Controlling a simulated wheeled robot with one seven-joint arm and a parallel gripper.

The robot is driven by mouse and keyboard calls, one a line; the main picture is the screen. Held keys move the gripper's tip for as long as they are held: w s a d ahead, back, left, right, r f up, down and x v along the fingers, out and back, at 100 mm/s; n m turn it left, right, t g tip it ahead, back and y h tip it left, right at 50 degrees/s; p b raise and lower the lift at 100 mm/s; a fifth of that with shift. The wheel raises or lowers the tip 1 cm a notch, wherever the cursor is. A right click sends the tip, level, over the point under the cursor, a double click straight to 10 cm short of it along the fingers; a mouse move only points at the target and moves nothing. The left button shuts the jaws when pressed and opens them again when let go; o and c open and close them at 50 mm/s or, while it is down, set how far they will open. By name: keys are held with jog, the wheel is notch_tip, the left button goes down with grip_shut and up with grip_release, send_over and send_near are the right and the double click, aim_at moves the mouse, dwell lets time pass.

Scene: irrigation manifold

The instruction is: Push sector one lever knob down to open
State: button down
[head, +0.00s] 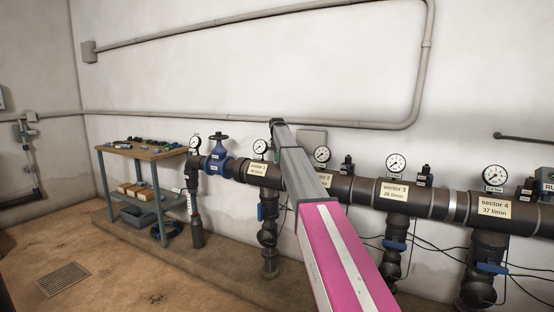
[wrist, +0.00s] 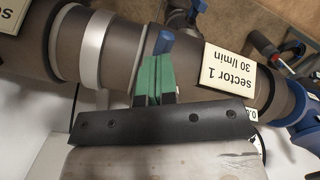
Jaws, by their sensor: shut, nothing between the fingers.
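The sector 1 label (wrist: 229,70) is on the grey manifold pipe and shows turned over in the wrist view; the sector 1 label also shows in the head view (head: 258,169). In the head view the blue sector 1 lever (head: 261,212) is on the branch below the pipe. My gripper (wrist: 154,62) has green fingers, shut and empty, over the pipe beside the label. I cannot tell whether they touch the knob.
A blue handwheel valve (head: 217,160) is left of sector 1. Gauges stand on the pipe, and sectors 3 (head: 393,191) and 4 (head: 494,208) have blue levers below. A workbench (head: 145,152) stands at the left. The floor at front left is clear around a drain grate (head: 62,279).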

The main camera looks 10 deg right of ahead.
jog(key=shift+f, duration=0.55)
jog(key=w, duration=0.1)
jog(key=w+r, duration=0.1)
jog(key=w, duration=0.1)
jog(key=shift+w+d+r, duration=0.1)
jog(key=shift+d, duration=0.1)
